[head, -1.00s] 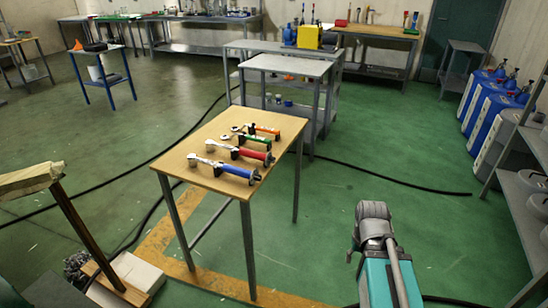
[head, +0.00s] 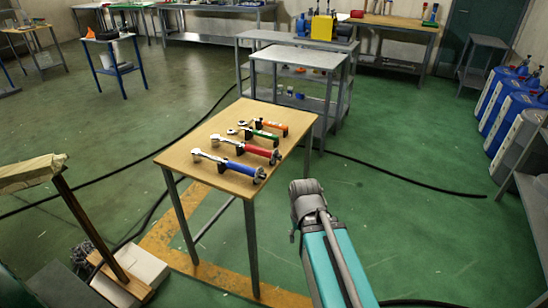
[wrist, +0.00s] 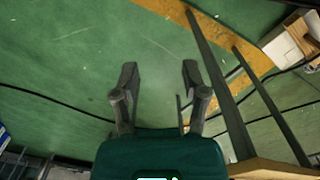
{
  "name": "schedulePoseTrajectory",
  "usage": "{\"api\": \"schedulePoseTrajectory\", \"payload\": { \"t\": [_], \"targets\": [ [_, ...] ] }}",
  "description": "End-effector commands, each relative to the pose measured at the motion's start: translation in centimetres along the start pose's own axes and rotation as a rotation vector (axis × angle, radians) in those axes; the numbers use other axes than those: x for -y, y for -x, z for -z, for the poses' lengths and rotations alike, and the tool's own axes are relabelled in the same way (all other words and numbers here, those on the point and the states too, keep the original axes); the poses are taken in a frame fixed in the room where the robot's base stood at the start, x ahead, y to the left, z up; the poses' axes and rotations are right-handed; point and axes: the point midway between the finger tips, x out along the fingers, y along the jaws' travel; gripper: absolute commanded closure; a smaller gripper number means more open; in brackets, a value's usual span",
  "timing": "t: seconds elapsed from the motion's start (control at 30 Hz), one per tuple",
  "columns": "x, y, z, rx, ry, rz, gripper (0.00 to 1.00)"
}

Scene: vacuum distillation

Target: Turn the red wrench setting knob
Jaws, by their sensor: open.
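The red wrench (head: 259,151) lies on the wooden table (head: 205,179) in the head view, between the blue wrench (head: 241,170) and the green one (head: 264,134). The dark knob (head: 275,157) at its right handle end is small, and its setting cannot be read. My gripper (wrist: 159,80) shows in the wrist view with its two fingers spread apart and nothing between them. It is over green floor, and the table's edge shows at the lower right there. The wrenches are not in the wrist view. In the head view my arm is right of the table, apart from the wrenches.
An orange-handled wrench (head: 271,126) lies farther back on the table. A grey metal table (head: 300,59) stands behind it. A cardboard-topped stand (head: 28,172) is at the left, and blue and white containers (head: 512,118) are at the right. Black cables cross the open floor.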

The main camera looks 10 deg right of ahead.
Motion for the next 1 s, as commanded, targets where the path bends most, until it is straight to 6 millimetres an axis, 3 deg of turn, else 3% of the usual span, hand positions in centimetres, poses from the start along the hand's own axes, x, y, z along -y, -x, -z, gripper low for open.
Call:
{"api": "schedulePoseTrajectory", "payload": {
  "t": [0.37, 0.47, 0.63, 0.73, 1.0],
  "targets": [
    [0.0, 0.0, 0.0, 0.0, 0.0, 0.0, 0.43],
    [0.0, 0.0, 0.0, 0.0, 0.0, 0.001, 0.31],
    [0.1, -0.3, 0.5, -0.006, 0.007, 0.034, 0.31],
    [1.6, -0.7, 1.2, -0.016, 0.018, 0.087, 0.31],
    [2.3, -1.6, 5.2, -0.105, 0.068, 0.355, 0.31]
  ]
}}
